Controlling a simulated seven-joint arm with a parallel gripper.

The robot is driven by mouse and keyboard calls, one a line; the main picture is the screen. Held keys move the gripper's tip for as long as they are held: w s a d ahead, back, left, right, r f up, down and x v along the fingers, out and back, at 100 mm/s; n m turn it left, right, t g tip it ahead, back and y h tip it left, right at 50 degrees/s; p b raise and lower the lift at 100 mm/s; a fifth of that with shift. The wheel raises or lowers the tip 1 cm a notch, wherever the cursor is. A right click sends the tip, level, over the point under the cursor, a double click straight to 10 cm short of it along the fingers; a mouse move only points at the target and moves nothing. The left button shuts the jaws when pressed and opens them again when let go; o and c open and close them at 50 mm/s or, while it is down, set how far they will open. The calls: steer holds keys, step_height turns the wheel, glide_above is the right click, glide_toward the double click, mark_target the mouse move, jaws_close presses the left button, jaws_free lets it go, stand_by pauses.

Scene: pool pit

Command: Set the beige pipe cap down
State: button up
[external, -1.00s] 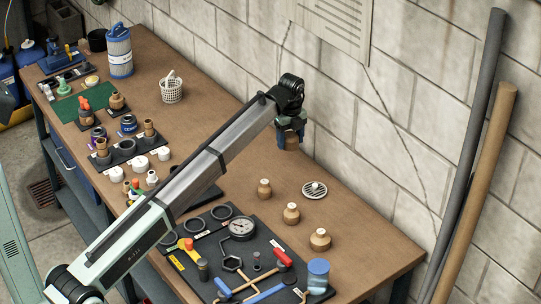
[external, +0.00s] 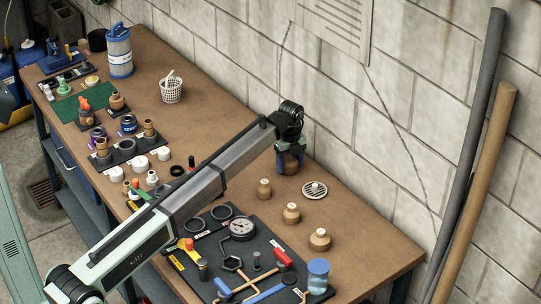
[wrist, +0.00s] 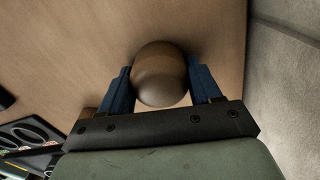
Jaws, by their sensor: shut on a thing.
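My gripper (external: 290,168) points down near the wall side of the wooden bench, shut on a beige-brown rounded pipe cap (wrist: 160,75). In the wrist view the cap sits between the two blue fingers, with bench wood around it. In the external view the cap (external: 289,163) is partly covered by the fingers. It is low at the bench top; I cannot tell whether its underside touches the wood.
Three similar beige caps stand in a row toward the front right: one close by (external: 264,189), a middle one (external: 291,213) and a far one (external: 320,240). A round drain grate (external: 314,190) lies nearby. A dark tool mat (external: 215,255) is at the front. The block wall (external: 350,150) is close behind.

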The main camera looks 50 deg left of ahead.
mark_target(289, 159)
steer(key=shift+f, duration=0.1)
steer(key=o, duration=1.1)
steer(key=shift+c, duration=0.2)
step_height(289, 159, up, 12)
steer(key=shift+a, duration=0.1)
